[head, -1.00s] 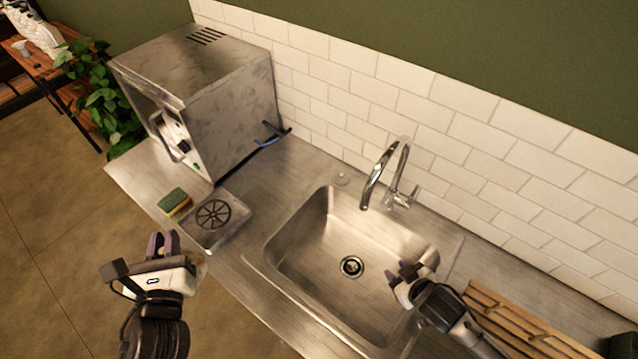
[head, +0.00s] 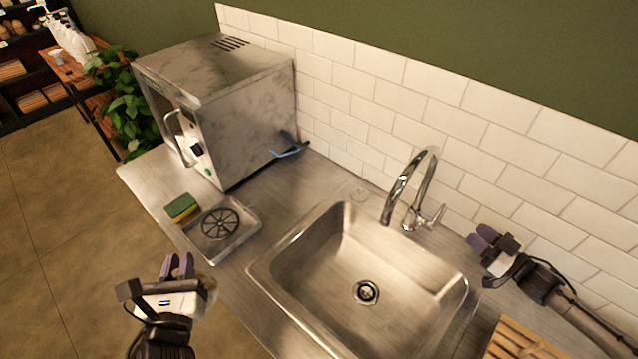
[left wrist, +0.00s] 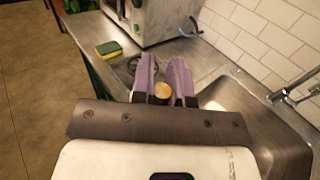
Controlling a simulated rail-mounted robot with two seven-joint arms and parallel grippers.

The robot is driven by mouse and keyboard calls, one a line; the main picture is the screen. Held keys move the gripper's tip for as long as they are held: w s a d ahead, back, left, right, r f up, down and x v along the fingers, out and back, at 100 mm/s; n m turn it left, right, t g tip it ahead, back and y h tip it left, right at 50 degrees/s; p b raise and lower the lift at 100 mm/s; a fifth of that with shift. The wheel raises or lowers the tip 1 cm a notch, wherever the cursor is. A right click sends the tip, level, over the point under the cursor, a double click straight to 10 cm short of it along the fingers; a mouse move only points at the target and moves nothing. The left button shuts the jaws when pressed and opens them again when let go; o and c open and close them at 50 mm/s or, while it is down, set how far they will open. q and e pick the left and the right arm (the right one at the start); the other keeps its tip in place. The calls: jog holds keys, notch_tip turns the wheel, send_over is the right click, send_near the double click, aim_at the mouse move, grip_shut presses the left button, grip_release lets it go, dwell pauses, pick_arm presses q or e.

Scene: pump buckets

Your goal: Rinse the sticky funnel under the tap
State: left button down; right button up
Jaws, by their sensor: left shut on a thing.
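My left gripper (head: 178,266) is shut on a small tan, round-ended thing (left wrist: 162,91), seen between its purple fingers in the left wrist view. It is probably part of the funnel, but most of it is hidden. A pale brownish edge (head: 209,287) shows beside this gripper in the head view, in front of the counter. The chrome tap (head: 411,185) arches over the back of the steel sink (head: 340,270), with no water visible. My right gripper (head: 481,239) is right of the tap's lever (head: 436,215), apart from it. Its finger gap is unclear.
A green and yellow sponge (head: 182,208) lies by a steel drip tray (head: 247,222) with a dark round grate. A steel box-shaped machine (head: 225,110) stands at the back left. A slatted wooden rack (head: 520,343) is at the lower right. The sink basin is empty.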

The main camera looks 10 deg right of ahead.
jog(key=p, duration=0.1)
send_over(434, 223)
jog(key=shift+w+d, duration=0.1)
jog(key=shift+d, duration=0.05)
dwell(0.4)
jog(key=shift+c, duration=0.2)
grip_shut()
dwell(0.3)
